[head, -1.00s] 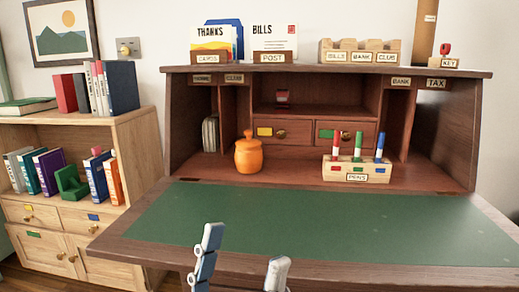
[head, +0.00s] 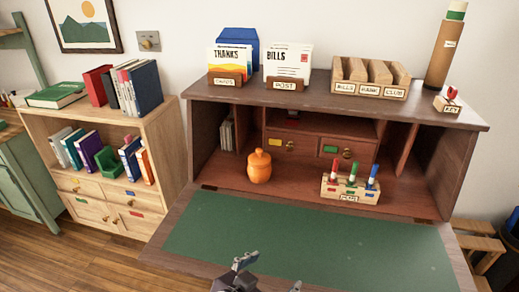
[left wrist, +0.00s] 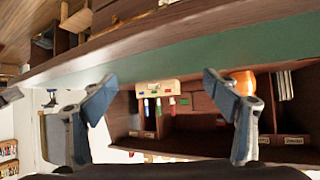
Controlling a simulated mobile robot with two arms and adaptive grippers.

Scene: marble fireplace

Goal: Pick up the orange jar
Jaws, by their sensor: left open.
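The orange jar (head: 259,168) is a rounded, lidded pot. It stands upright inside the wooden desk, left of the pen holder, behind the green writing surface (head: 300,235). My left gripper (head: 270,274) is at the bottom of the head view, in front of the jar and apart from it; most of it is cut off. In the left wrist view the scene is upside down, and the open, empty fingers (left wrist: 160,84) stand wide apart. There the jar (left wrist: 243,83) shows partly behind the right-hand finger. My right gripper is not in view.
A pen holder (head: 350,192) with red, green and blue pens stands right of the jar. Small drawers (head: 292,145) are behind it. A bookcase (head: 160,125) stands left. The green surface is clear.

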